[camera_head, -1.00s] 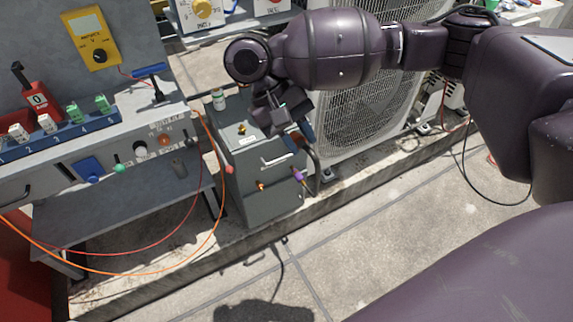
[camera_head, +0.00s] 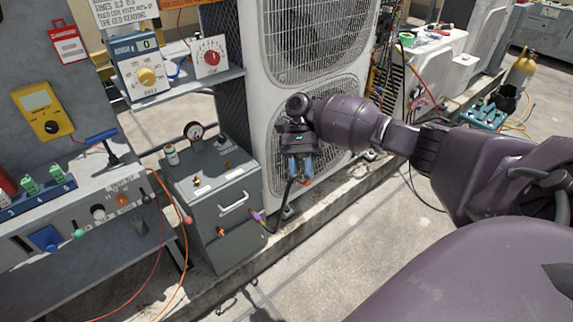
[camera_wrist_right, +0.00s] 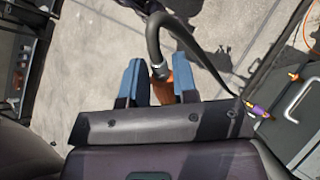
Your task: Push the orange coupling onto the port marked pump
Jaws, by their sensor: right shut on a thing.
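My right gripper (camera_head: 300,176), with blue finger pads, is in front of the condenser, right of the grey box (camera_head: 205,190). It is shut on the orange coupling (camera_head: 307,182). In the right wrist view the orange coupling (camera_wrist_right: 186,80) shows between the blue fingers (camera_wrist_right: 160,85), partly hidden, with a black hose (camera_wrist_right: 153,40) running from it. The hose curves to a purple coupling (camera_wrist_right: 259,110) on the box front; the purple coupling also shows in the head view (camera_head: 257,216). I cannot read a pump marking on any port. My left gripper is out of view.
A bench panel (camera_head: 95,220) with coloured knobs stands left, with loose red and orange cables. The condenser (camera_head: 320,45) stands behind my gripper. Concrete floor in front is clear.

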